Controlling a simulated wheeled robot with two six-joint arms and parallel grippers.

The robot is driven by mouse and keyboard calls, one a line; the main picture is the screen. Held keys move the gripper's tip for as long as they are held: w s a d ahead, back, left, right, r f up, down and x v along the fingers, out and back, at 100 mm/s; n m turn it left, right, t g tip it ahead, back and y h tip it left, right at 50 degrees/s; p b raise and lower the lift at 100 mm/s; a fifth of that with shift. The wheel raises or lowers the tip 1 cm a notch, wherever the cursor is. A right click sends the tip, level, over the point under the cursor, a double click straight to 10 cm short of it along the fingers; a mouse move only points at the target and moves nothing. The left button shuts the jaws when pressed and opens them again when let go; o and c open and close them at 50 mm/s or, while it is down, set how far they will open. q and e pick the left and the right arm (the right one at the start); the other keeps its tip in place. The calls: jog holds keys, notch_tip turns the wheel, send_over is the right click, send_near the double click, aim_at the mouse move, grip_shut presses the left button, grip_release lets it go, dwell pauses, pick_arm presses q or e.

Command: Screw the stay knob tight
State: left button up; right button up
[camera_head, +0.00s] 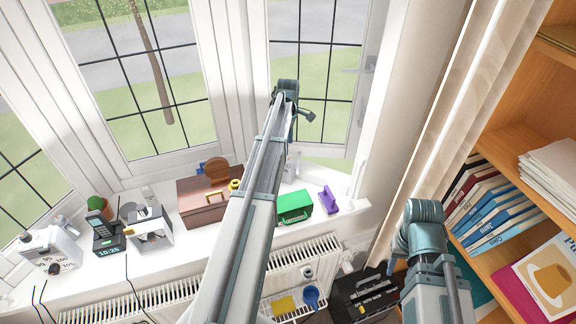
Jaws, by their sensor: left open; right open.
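The right-hand window sash (331,148) stands over the sill, with its handle (358,70) on its right side. I cannot make out the stay knob; my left arm crosses in front of part of this sash and sill. My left arm reaches up from the bottom middle. At its far end, my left gripper (308,115) shows small against the window, open, with nothing seen in it. My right arm rises at the lower right, beside the bookcase, and its gripper is not visible.
A radiator (172,294) is below. A bookcase (503,122) and curtain (468,95) stand right.

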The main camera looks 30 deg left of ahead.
aim_at(288, 161)
pick_arm(q)
notch_tip(288, 161, down, 9)
jog(key=b, duration=0.7)
jog(key=shift+r, duration=0.2)
jog(key=shift+r, duration=0.1)
grip_shut()
